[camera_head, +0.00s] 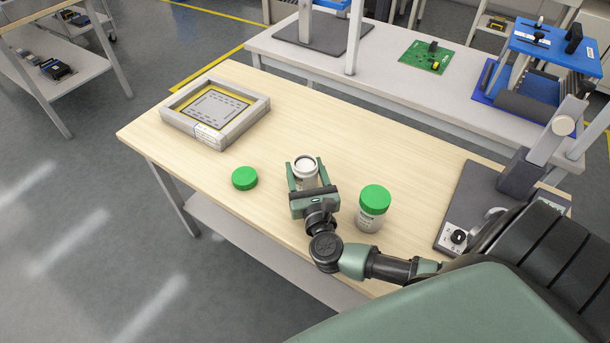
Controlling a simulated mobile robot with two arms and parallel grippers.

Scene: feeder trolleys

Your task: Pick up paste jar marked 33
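My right gripper (306,170) is over the wooden table, with its two green fingers on either side of an open white jar (306,167). The jar has no lid, and I cannot tell whether the fingers touch it. A second jar (370,218) with a green lid stands upright on the table, right of the gripper. A loose green lid (245,178) lies on the table to the left. The number on either jar is not readable. My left gripper is not in view.
A grey framed stencil (262,106) lies at the table's left end. A dark device base with a knob (459,237) stands at the right. A white bench behind holds a green circuit board (427,57) and a blue fixture (560,45). The middle back of the wooden table (350,140) is clear.

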